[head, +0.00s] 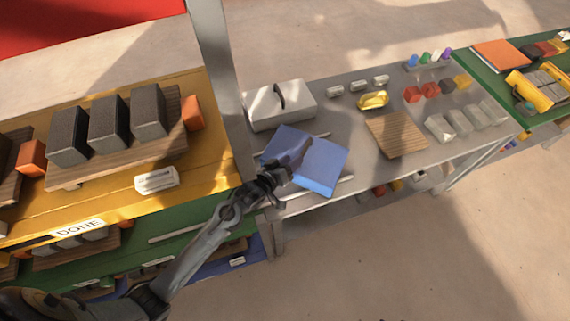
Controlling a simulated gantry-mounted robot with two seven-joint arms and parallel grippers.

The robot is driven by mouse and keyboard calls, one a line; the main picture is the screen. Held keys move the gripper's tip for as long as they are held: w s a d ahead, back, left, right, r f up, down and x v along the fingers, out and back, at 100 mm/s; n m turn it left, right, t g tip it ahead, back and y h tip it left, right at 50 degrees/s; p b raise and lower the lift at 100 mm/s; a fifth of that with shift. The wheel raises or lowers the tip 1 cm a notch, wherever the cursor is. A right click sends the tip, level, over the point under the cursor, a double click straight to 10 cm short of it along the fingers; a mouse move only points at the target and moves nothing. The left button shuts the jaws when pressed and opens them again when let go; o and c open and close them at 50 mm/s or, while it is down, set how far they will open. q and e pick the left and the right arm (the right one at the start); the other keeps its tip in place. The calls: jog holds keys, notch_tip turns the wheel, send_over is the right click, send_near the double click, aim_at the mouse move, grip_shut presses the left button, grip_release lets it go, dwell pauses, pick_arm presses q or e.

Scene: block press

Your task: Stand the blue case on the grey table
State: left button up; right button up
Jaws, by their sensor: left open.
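The blue case (322,170) is a flat blue box near the left end of the grey table (350,123). It appears to lie flat, turned at an angle to the table edges. Two pale rails, partly hidden, show beside it. My left gripper (290,166) is open and over the left part of the case, covering some of it. I cannot tell whether the fingers touch the case. My right gripper is not in view.
A white slotted block (281,105) stands behind the case. A wooden board (397,134), a yellow tray (373,99) and small coloured blocks lie to the right. A grey post (216,50) rises beside the yellow table (215,150) on the left.

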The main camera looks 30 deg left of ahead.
pick_arm(q)
jog(key=s+r+m+g+y, duration=0.2)
jog(key=s+m+g, duration=0.5)
jog(key=s, duration=2.3)
jog(key=g, duration=0.3)
jog(key=shift+a+r, duration=0.25)
jog(key=shift+a, duration=0.1)
